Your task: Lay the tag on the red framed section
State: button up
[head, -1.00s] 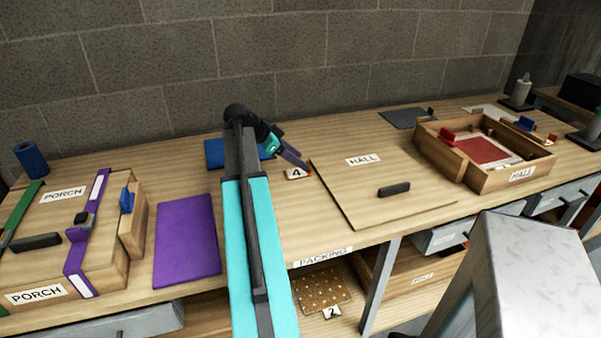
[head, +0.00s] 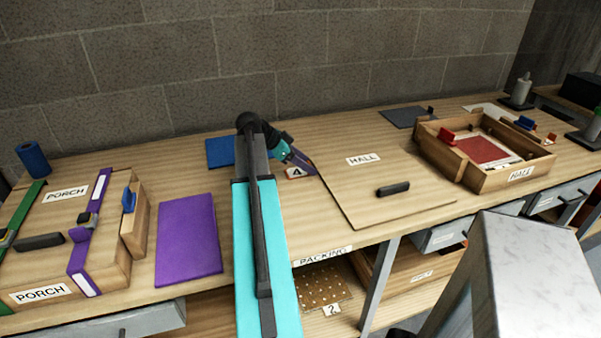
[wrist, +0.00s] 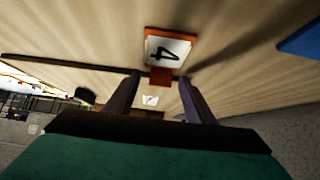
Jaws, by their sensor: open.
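The tag (head: 296,172) is a small white plate with a "4" and an orange edge, lying on the bench left of the HALL lid. It also shows in the wrist view (wrist: 167,47), with its orange tab toward my gripper. My gripper (head: 308,167) is low beside the tag, partly in front of it. In the wrist view its two fingers (wrist: 158,82) are apart, with the tab appearing between their tips and nothing clasped. The red framed section (head: 483,150) is a red panel with a pale border inside the HALL crate (head: 515,179) at the right.
The HALL lid (head: 368,205) with a dark handle lies flat in the middle. A purple mat (head: 188,240) and the PORCH crate (head: 60,240) are at left. A blue mat (head: 219,152) lies behind my arm. A pale stone-topped post (head: 530,250) stands at front right.

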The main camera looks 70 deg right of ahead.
jog(key=c, duration=1.2)
jog(key=shift+r, duration=0.1)
jog(key=shift+r+b, duration=0.55)
jog(key=shift+r, duration=1.05)
jog(key=a+b, duration=0.1)
jog(key=a, duration=0.4)
jog(key=a+r, duration=0.1)
jog(key=a, duration=0.4)
jog(key=a+b, duration=0.1)
jog(key=a, duration=0.5)
jog(key=shift+s+r+b, duration=0.3)
jog(key=shift+s, duration=0.05)
